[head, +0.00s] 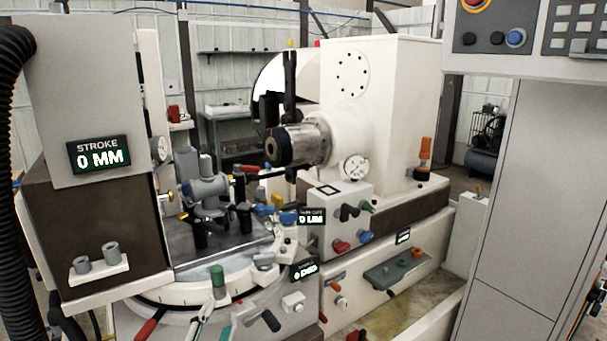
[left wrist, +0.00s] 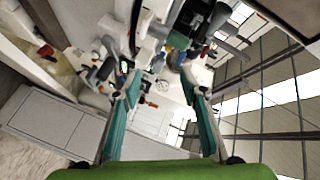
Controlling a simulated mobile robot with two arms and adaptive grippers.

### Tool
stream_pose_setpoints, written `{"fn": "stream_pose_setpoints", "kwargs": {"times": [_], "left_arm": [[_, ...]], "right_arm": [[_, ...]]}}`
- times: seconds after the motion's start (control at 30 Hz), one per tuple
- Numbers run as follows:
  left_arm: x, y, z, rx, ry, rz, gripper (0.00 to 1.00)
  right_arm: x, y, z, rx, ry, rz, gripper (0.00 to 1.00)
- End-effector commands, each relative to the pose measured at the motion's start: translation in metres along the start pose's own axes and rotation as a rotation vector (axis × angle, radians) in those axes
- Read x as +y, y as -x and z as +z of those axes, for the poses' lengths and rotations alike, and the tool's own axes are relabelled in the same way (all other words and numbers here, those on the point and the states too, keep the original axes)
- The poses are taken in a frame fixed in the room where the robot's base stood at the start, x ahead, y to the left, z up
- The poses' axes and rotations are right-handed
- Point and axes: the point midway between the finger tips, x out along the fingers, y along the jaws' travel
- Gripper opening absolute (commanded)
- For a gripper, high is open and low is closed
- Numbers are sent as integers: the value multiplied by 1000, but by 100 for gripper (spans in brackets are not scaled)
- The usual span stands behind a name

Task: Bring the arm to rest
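My left gripper (left wrist: 160,92) shows clearly in the left wrist view, with its green palm at the bottom and two teal-lined fingers spread wide apart. It is open, and nothing is held between the fingers. Parts of the machine show beyond the fingertips, with a gap I cannot judge. In the head view only a slim teal-edged piece low in the picture may belong to this gripper; it is too small to be sure. My right gripper shows in neither view.
The grinding machine fills the head view, with a chuck spindle (head: 300,145), a grey valve body (head: 207,190) on the table, and a stroke display (head: 98,154) at left. Coloured levers and knobs stick out in front. A control cabinet (head: 530,200) stands at right.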

Motion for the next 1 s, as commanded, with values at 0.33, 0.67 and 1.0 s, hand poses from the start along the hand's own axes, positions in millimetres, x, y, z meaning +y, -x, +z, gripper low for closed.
{"fn": "stream_pose_setpoints", "kwargs": {"times": [0.33, 0.67, 1.0], "left_arm": [[157, 125, 129, -578, 579, 470, 39], [222, 245, 160, -963, 830, 687, 39], [314, 213, 207, -991, 811, 713, 39]], "right_arm": [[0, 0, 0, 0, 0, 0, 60], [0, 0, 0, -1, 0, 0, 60], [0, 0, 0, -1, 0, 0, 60]]}}
